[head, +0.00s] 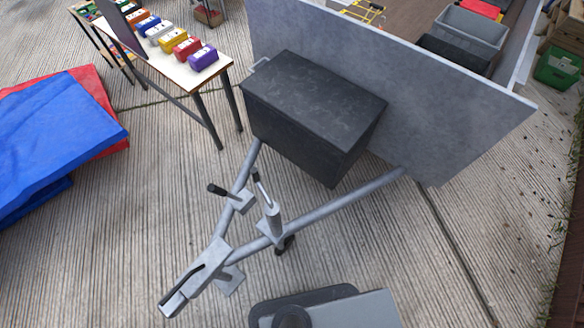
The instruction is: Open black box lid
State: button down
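The black box (300,125) sits on the trailer's A-shaped drawbar, against the grey front panel. Its black lid (318,88) lies flat on top and looks shut. My gripper is not in view. Part of my own body shows at the bottom edge, apart from the box.
The grey trailer drawbar (335,206) reaches toward me, with upright handles (262,190) on it. A table (170,72) with several coloured boxes stands behind left. Folded blue sheeting (55,135) lies left. Ribbed ground is clear at lower left and right.

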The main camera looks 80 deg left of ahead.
aim_at(334, 110)
jog(key=z, duration=0.1)
jog(key=k, duration=2.35)
jog(key=u, duration=1.35)
jog(key=k, duration=0.3)
jog(key=u, duration=1.5)
jog(key=i, duration=1.65)
jog(key=z, duration=1.05)
jog(key=i, duration=0.4)
jog(key=z, duration=0.4)
